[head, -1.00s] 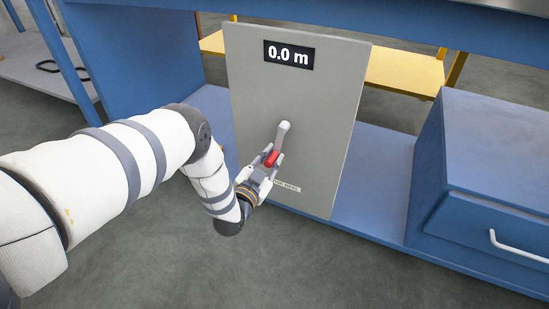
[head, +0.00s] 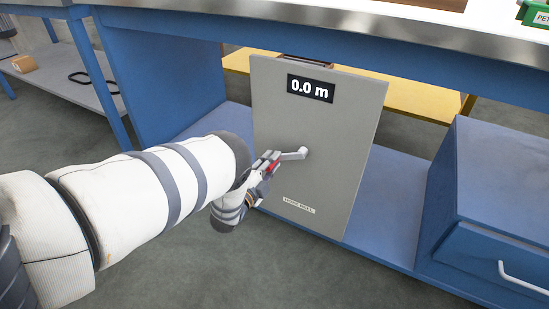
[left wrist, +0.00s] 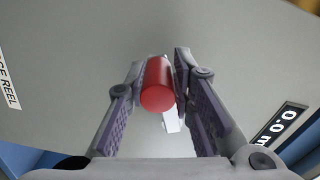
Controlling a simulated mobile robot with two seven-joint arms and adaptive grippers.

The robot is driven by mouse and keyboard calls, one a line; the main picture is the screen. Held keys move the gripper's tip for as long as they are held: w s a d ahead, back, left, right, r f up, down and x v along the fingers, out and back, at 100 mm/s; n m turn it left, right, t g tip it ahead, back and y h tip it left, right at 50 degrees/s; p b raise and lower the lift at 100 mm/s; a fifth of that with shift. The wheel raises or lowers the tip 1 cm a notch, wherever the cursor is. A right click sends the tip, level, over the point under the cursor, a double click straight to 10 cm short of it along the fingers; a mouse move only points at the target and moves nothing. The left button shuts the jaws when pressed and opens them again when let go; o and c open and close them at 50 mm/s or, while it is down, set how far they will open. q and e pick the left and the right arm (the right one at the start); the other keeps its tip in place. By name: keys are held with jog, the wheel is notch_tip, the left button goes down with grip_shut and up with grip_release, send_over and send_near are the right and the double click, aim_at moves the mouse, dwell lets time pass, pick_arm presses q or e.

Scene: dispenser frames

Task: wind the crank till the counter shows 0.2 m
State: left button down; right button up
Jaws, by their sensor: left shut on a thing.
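The grey panel (head: 345,150) stands upright under the bench. Its black counter (head: 310,88) reads 0.0 m. The crank arm (head: 293,154) points left from its hub on the panel. My left gripper (head: 268,163) is at the crank's outer end, shut on the red crank handle (head: 271,169). In the left wrist view the red handle (left wrist: 158,86) lies between the two fingers, with the panel behind it. The counter also shows at the right of that view (left wrist: 280,124). My right gripper is not in view.
A blue drawer unit (head: 490,210) with a white handle stands to the right of the panel. The blue bench front (head: 300,43) runs above. A white label (head: 298,205) is low on the panel. Open floor lies in front.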

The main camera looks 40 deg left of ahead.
pick_arm(q)
jog(key=shift+s+r+m+p, duration=0.1)
jog(key=shift+r+m+p, duration=0.25)
jog(key=shift+r+m, duration=0.45)
jog(key=m, duration=0.1)
jog(key=r+m+p, duration=0.1)
jog(key=r+m, duration=0.1)
jog(key=shift+a+m, duration=0.25)
jog(key=shift+m, duration=0.15)
jog(key=shift+d+r+m+p, duration=0.15)
jog(key=shift+r+m+p, duration=0.8)
jog(key=shift+m, duration=0.85)
jog(key=shift+s+r, duration=0.1)
jog(key=shift+r, duration=0.15)
jog(key=c, duration=1.4)
grip_release()
jog(key=shift+c, duration=0.2)
jog(key=shift+r, duration=0.1)
